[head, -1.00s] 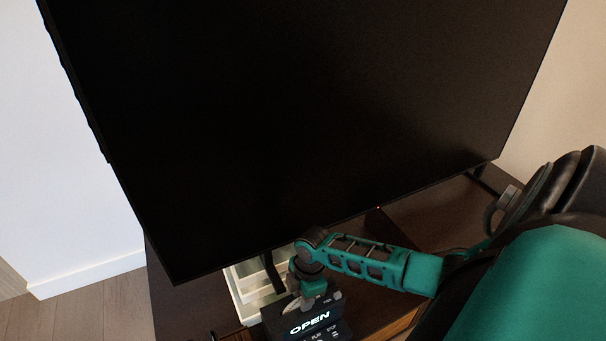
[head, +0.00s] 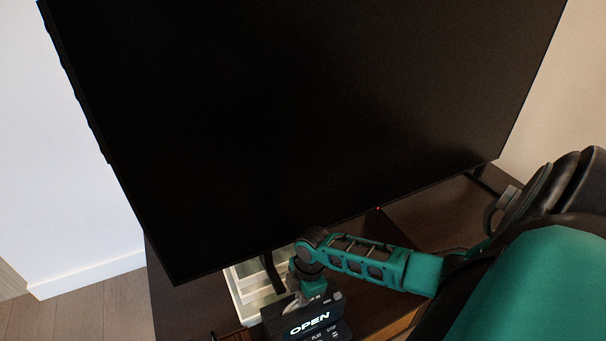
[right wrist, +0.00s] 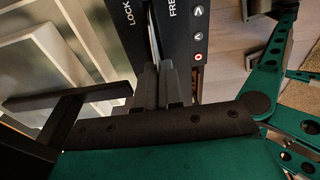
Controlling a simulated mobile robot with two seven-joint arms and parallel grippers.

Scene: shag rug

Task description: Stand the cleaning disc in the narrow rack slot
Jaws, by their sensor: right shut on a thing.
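A black box-like device marked OPEN (head: 272,317) stands at the bottom of the head view. My right gripper (head: 298,298) reaches down to its top. In the right wrist view, the narrow grey fingers (right wrist: 163,83) of this gripper are together between the device's LOCK side and its FREE side (right wrist: 185,40). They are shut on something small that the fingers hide. I cannot make out the cleaning disc or a rack slot. My left gripper is not in view.
A large dark television (head: 310,120) fills the head view and overhangs the dark cabinet top (head: 185,305). A pale tray-like container (head: 243,298) is left of the device, partly behind the television's foot. The cabinet top at right (head: 435,215) is clear.

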